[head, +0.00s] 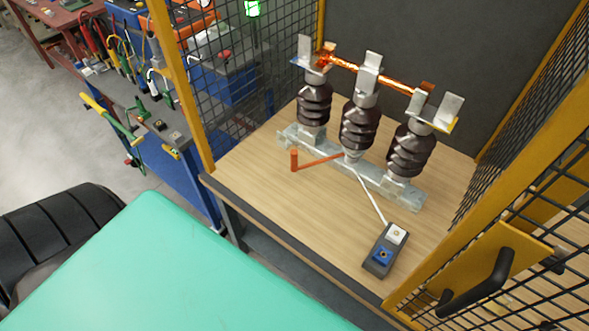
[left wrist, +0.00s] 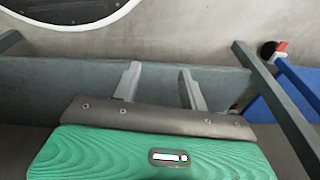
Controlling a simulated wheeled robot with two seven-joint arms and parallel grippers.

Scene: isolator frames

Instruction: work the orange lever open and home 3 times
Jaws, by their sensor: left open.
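The orange lever (head: 318,162) sticks out to the left from the base of the middle insulator in the head view. It lies low over the wooden bench top and ends in an upright orange grip (head: 294,160). Copper bars (head: 345,66) run between the metal contacts on top of the three brown insulators (head: 358,126). My left gripper (left wrist: 162,72) shows only in the left wrist view, with its two grey fingers apart and nothing between them. It is not in the head view, away from the lever. My right gripper is in neither view.
A small box (head: 384,250) with blue and white faces sits at the bench's front edge. Yellow-framed mesh panels (head: 235,72) stand left and right of the wooden bench (head: 250,170). A black handle (head: 480,285) is on the right frame. A tool-covered blue bench (head: 180,180) stands left.

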